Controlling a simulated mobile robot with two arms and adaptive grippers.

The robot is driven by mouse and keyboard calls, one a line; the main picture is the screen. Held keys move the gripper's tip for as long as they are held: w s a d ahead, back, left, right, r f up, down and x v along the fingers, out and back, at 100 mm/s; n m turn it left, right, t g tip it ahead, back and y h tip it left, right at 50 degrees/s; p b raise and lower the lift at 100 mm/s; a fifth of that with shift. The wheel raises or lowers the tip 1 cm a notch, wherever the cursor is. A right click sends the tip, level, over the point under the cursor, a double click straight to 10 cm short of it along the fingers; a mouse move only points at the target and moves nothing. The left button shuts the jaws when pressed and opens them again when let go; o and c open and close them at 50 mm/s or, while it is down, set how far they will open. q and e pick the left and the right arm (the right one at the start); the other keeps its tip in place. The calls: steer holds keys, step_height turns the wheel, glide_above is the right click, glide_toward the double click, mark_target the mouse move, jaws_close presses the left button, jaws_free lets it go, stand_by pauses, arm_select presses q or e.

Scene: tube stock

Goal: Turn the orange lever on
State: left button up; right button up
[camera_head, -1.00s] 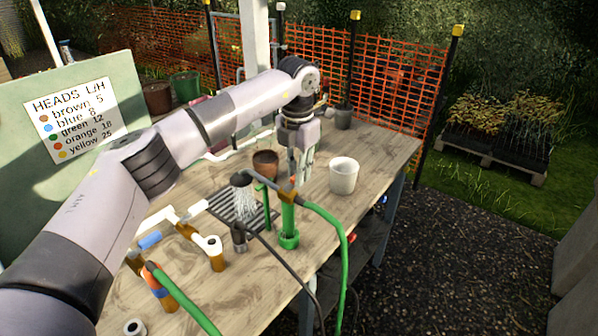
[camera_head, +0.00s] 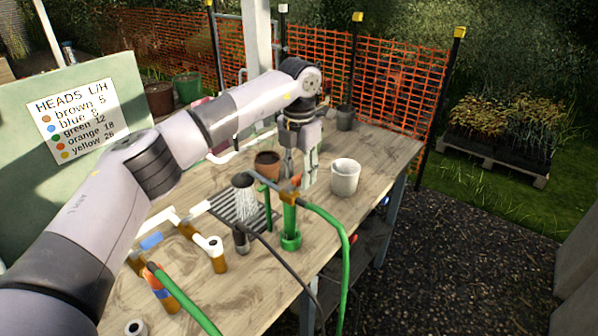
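The small orange lever (camera_head: 296,181) is at the top of an upright green pipe (camera_head: 289,222) on the bench, where a green hose joins. My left gripper (camera_head: 301,177) points down just behind the lever, its fingers partly hidden by the fitting. I cannot tell whether they touch the lever or how far apart they are. A grey shower head (camera_head: 243,180) stands left of the pipe with pale water streaks below it, over a slatted drain grate (camera_head: 222,207). My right gripper is out of view.
A brown pot (camera_head: 267,163) and a white pot (camera_head: 344,178) stand close to the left gripper. White and brown pipe fittings (camera_head: 217,254) are at the front left. A green board (camera_head: 22,150) with a head list stands left.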

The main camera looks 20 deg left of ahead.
mark_target(299, 177)
arm_select(q)
steer(key=shift+r, duration=0.15)
step_height(299, 177, up, 12)
stand_by(0.4)
steer(key=shift+s+f, duration=0.1)
steer(key=shift+f, duration=0.1)
